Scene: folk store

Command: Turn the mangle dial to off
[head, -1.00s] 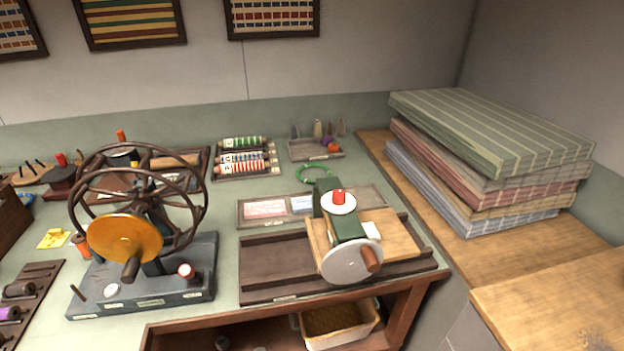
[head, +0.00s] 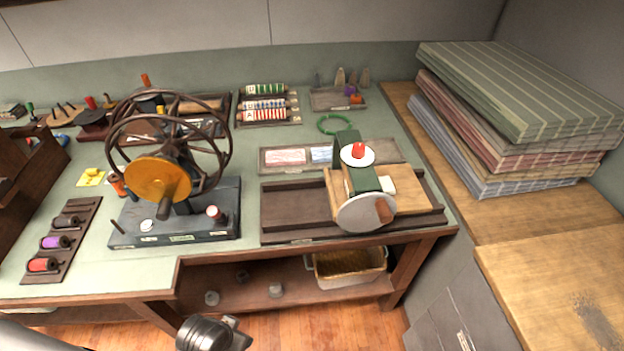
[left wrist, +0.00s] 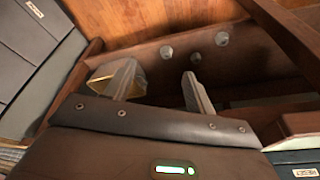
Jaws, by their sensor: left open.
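A green-bodied machine (head: 357,181), apparently the mangle, stands on a wooden sliding board at the bench's front right. A white round dial (head: 346,156) with a red knob (head: 359,150) lies on its top. I cannot read the dial's marks or setting. A large pale crank disc (head: 362,213) with a brown handle faces the front. My left gripper (left wrist: 157,87) is open and empty in the left wrist view, with the lower shelf beyond its fingers. The dial does not show there. In the head view only part of my arm shows at the bottom, well below the machine. My right gripper is not in view.
A large spoked winding wheel (head: 168,150) on a dark base stands left of the machine. A wicker basket (head: 349,282) sits on the shelf below. Stacked striped cloths (head: 520,95) lie on the right counter. A green ring (head: 340,126) lies behind the machine.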

